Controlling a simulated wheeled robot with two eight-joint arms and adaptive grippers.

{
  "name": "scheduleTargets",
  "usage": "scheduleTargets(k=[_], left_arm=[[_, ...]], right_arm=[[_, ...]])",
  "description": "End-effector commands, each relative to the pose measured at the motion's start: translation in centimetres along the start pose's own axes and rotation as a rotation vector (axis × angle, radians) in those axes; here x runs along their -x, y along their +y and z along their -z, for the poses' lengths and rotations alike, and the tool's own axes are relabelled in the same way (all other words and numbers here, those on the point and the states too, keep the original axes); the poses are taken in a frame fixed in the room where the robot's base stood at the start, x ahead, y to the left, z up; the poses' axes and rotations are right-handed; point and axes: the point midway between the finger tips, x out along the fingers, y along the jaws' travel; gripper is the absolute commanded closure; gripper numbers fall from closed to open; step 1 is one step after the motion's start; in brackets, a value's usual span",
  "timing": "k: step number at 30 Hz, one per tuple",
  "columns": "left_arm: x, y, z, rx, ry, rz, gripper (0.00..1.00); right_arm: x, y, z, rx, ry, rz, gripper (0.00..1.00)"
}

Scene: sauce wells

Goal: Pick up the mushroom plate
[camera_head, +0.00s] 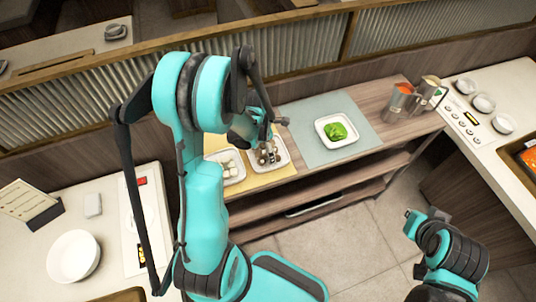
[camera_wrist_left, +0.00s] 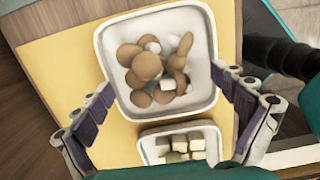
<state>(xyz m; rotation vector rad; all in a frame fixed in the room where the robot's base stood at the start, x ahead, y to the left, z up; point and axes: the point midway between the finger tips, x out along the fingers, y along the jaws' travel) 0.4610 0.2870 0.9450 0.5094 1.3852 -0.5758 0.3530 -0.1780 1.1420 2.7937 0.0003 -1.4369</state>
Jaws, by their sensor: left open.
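The mushroom plate (camera_wrist_left: 112,62) is a white square plate heaped with brown mushrooms and a few white pieces, on a yellow mat. In the head view the mushroom plate (camera_head: 285,158) is partly hidden by my left gripper (camera_head: 268,148), which is above it. In the left wrist view my left gripper (camera_wrist_left: 163,88) is open, with one finger on either side of the plate's near part. No mushroom or plate is held. Some of my right arm shows at the lower right of the head view, but its gripper fingers do not show.
A white plate of pale cubes (camera_wrist_left: 148,145) lies close beside the mushroom plate on the yellow mat (camera_wrist_left: 60,60). A plate of green leaves (camera_head: 320,128) sits on a grey-green mat (camera_head: 305,112). Metal pitchers (camera_head: 397,103) stand at the shelf's right end.

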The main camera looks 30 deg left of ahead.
Motion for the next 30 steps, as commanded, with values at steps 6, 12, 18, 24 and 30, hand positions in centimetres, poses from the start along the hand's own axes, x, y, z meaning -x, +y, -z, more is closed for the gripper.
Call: scheduleTargets(k=[6,12,18,24,30], left_arm=[[-1.8,-0.1,0.0,-0.001,0.0,0.0,0.03],[-1.8,-0.1,0.0,-0.001,0.0,0.0,0.03],[-1.8,-0.1,0.0,-0.001,0.0,0.0,0.03],[-2.0,-0.1,0.0,-0.001,0.0,0.0,0.03],[-2.1,-0.1,0.0,-0.001,0.0,0.0,0.24]], right_arm=[[-0.4,0.0,-0.3,0.0,0.0,0.0,1.0],[-0.3,0.0,-0.2,0.0,0.0,0.0,1.0],[-0.4,0.0,-0.3,0.0,0.0,0.0,1.0],[-0.7,0.0,-0.5,0.0,0.0,0.0,1.0],[-0.8,0.0,-0.6,0.0,0.0,0.0,1.0]])
